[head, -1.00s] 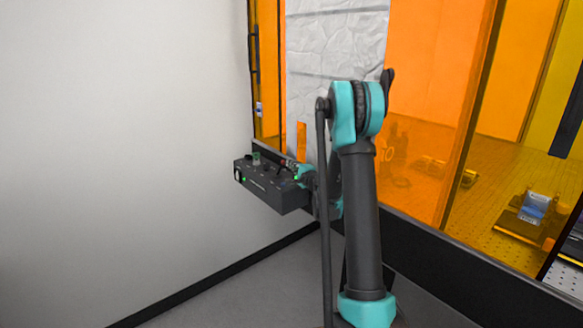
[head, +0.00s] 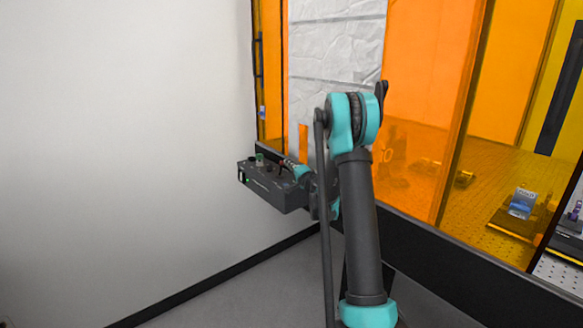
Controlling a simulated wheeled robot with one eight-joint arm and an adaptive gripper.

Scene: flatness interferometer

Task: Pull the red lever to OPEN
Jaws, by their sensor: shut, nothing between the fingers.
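A dark control box (head: 270,190) juts out beside the orange enclosure, left of my arm. A small red part (head: 282,162), which looks like the red lever, shows on its top near my gripper. My gripper (head: 287,166) is at the right part of the box top, small in the picture and partly hidden by my teal wrist. It is shut with nothing in it. I cannot tell whether it touches the lever. The lever's angle and any OPEN mark are too small to read.
A green knob (head: 260,158) and other small controls share the box top. Orange panels (head: 430,100) and a crinkled silver sheet (head: 335,60) stand behind my arm. A plain wall (head: 120,140) is at the left. Grey floor (head: 250,285) is clear below the box.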

